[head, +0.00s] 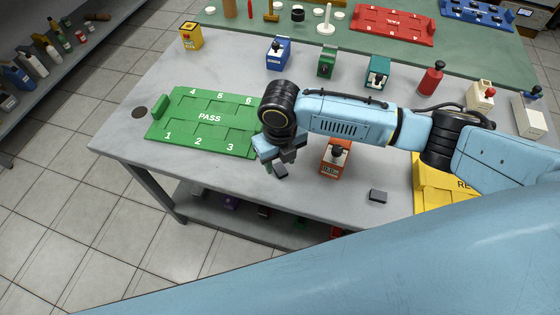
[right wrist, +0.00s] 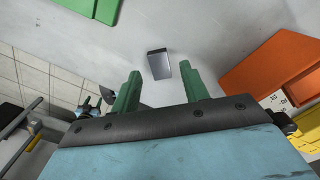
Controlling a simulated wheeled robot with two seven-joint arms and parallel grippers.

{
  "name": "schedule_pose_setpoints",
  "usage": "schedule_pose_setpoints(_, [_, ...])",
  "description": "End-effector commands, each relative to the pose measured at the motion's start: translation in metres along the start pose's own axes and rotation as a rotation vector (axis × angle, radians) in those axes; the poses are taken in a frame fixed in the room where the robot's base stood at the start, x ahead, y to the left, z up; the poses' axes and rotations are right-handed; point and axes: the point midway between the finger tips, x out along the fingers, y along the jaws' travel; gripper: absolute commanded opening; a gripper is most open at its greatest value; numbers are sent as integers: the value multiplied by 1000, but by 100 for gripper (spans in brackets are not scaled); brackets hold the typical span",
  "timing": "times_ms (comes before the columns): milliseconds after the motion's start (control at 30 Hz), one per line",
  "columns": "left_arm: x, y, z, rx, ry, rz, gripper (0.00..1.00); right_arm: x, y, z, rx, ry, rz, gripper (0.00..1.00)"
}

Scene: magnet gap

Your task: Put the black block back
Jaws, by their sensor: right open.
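A small dark block (right wrist: 159,64) lies on the grey table in the right wrist view, beyond and between my fingertips. It seems to be the dark shape (head: 280,171) just below my gripper in the head view. Another small dark grey block (head: 378,196) lies near the table's front edge, to the right of the orange device. My right gripper (head: 276,158) hangs over the front of the table, between the green PASS tray (head: 208,146) and the orange device (head: 335,157). Its green-padded fingers (right wrist: 157,88) are apart, with nothing held.
The orange device also shows at the right of the wrist view (right wrist: 275,62). A yellow tray (head: 425,195) stands at right, partly behind my arm. Several devices stand along the back, including a blue one (head: 278,53) and a green one (head: 327,62). The table's front edge is close.

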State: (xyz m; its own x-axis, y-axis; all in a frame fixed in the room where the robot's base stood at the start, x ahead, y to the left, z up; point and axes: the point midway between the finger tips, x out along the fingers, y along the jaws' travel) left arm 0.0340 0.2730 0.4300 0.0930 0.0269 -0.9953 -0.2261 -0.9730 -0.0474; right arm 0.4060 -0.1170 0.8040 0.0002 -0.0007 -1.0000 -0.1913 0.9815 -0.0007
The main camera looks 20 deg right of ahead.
Motion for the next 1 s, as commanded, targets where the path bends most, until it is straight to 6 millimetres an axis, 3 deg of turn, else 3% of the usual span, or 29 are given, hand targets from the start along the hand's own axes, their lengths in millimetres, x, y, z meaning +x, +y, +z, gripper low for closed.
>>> schedule_pose_setpoints(200, [-12,3,-3,-4,3,5,50,-52,0,2,-1,-5,0,45])
schedule_pose_setpoints(433, [-19,17,-7,-14,9,23,50,-92,0,1,0,-3,0,45])
schedule_pose_setpoints(633, [-21,28,-9,-19,10,37,50,-104,0,0,1,0,0,45])
schedule_pose_setpoints(1000, [-21,25,-6,-16,7,32,50,-103,2,-1,18,-1,9,45])
